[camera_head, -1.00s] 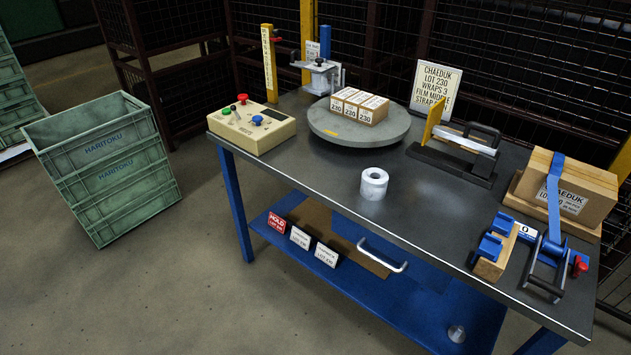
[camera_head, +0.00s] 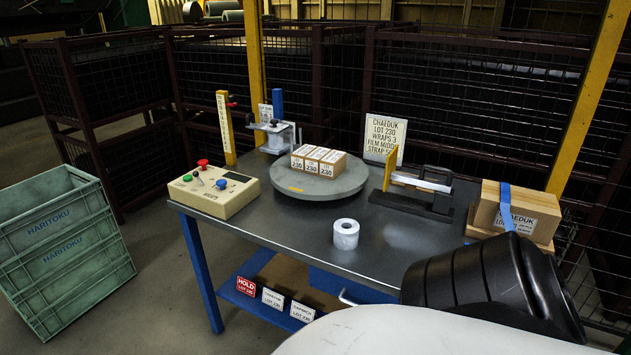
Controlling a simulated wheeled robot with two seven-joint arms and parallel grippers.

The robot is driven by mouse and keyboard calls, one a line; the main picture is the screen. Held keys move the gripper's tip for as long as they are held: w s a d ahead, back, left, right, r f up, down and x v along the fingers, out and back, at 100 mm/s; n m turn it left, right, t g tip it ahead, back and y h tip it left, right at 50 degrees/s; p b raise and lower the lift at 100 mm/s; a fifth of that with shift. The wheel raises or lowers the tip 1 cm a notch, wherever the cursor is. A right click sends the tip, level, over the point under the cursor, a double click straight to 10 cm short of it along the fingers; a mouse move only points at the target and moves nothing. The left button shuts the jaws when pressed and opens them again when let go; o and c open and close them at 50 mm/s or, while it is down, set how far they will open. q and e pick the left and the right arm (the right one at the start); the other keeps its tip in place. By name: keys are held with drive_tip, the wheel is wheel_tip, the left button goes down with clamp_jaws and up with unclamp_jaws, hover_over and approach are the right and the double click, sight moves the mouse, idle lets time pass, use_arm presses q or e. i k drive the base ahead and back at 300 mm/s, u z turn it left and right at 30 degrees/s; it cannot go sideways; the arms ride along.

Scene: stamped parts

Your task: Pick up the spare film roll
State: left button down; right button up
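A white film roll (camera_head: 346,234) stands upright on the grey tabletop (camera_head: 290,229), near its front edge and in front of the round turntable. Its round core hole shows on top. Nothing touches it. Neither of my grippers is in view.
The turntable (camera_head: 344,184) carries several small cartons (camera_head: 318,160). A control box (camera_head: 214,191) is at the left, a black clamp-like device (camera_head: 411,199) at the back right. A strapped carton (camera_head: 513,209) is far right. Green crates (camera_head: 62,247) stand left. Bare tabletop surrounds the roll.

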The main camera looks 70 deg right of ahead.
sight(346, 230)
drive_tip(key=i, duration=1.05)
drive_tip(key=z, duration=2.35)
